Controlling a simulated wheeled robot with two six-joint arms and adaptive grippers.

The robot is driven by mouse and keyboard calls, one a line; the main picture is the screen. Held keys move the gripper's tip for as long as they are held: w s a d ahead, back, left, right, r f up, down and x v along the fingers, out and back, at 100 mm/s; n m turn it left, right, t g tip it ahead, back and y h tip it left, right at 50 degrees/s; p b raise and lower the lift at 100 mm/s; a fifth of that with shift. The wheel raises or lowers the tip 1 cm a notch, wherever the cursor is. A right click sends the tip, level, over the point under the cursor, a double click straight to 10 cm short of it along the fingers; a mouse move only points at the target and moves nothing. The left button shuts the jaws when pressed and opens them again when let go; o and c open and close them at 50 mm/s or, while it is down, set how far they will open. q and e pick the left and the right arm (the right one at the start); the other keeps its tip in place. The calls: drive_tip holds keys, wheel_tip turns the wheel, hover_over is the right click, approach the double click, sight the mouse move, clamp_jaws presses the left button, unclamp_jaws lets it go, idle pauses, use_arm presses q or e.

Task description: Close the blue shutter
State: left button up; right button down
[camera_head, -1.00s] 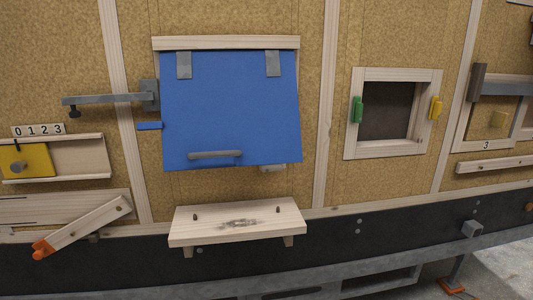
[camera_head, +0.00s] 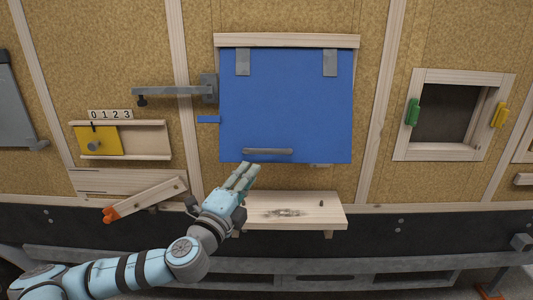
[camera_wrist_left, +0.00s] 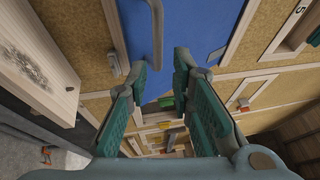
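The blue shutter (camera_head: 286,100) hangs from two grey hinges under a wooden rail and covers the wall behind it. I cannot tell how far its lower edge stands off the wall. A grey bar handle (camera_head: 268,151) runs along its lower part. My left gripper (camera_head: 246,173) is just below the shutter's lower edge, left of the handle's middle in the picture. In the left wrist view the fingers (camera_wrist_left: 160,64) are spread with nothing between them. The shutter (camera_wrist_left: 185,28) and handle (camera_wrist_left: 157,35) show beyond the fingertips. My right gripper is not in view.
A wooden shelf (camera_head: 315,209) with pegs sticks out below the shutter, close to my left gripper. A grey metal arm (camera_head: 168,91) and a blue tab (camera_head: 208,119) are left of the shutter. A framed opening (camera_head: 446,112) is on the right.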

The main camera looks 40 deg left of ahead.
sight(266, 153)
use_arm(q)
drive_tip(key=p+x, duration=0.2)
drive_tip(key=x, duration=0.9)
drive_tip(key=shift+w+a+f, duration=0.1)
drive_tip(key=shift+w, duration=0.2)
clamp_jaws()
drive_tip(key=shift+f, duration=0.1)
